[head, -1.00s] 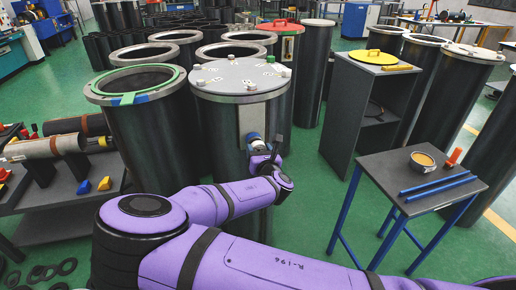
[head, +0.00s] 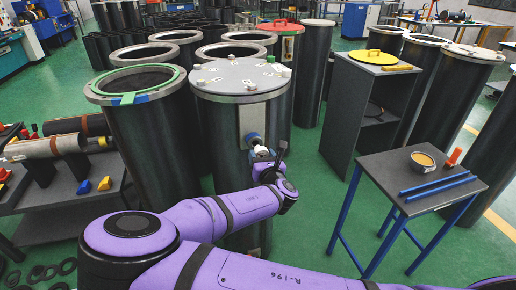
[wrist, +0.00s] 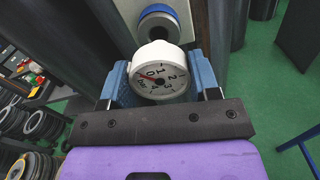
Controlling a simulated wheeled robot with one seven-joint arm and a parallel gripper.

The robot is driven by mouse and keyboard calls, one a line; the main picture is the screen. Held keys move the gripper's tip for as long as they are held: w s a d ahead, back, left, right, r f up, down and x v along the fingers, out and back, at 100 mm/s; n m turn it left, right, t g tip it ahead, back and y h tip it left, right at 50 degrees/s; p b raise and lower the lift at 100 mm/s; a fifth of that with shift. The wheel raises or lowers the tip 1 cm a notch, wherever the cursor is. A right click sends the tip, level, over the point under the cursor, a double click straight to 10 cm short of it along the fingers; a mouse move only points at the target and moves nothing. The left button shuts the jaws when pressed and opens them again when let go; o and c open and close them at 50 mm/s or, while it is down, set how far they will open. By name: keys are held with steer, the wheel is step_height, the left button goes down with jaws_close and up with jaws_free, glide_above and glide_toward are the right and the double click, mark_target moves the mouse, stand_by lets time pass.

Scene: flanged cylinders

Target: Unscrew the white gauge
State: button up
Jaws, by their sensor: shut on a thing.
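The white gauge (wrist: 158,75), with a round dial and a red needle, sits between the blue finger pads of my gripper (wrist: 162,82) in the wrist view. My gripper is shut on it. A blue-rimmed round fitting (wrist: 158,18) with a dark centre shows just behind and above the gauge. The gauge's back is hidden, so any contact with the fitting cannot be seen there. In the head view, the fitting (head: 253,138) is on a pale plate on the front of a black lidded cylinder (head: 270,122). The gauge (head: 262,153) is small, in front of and below it.
A green-rimmed open cylinder (head: 150,140) stands close on the left. A grey cabinet (head: 345,110) and a small blue-legged table (head: 385,178) with a bowl and blue rods stand to the right. Green floor is free between the cylinder and the table.

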steer(key=shift+s, duration=0.15)
steer(key=v, duration=0.3)
steer(key=shift+d, duration=0.1)
stand_by(0.5)
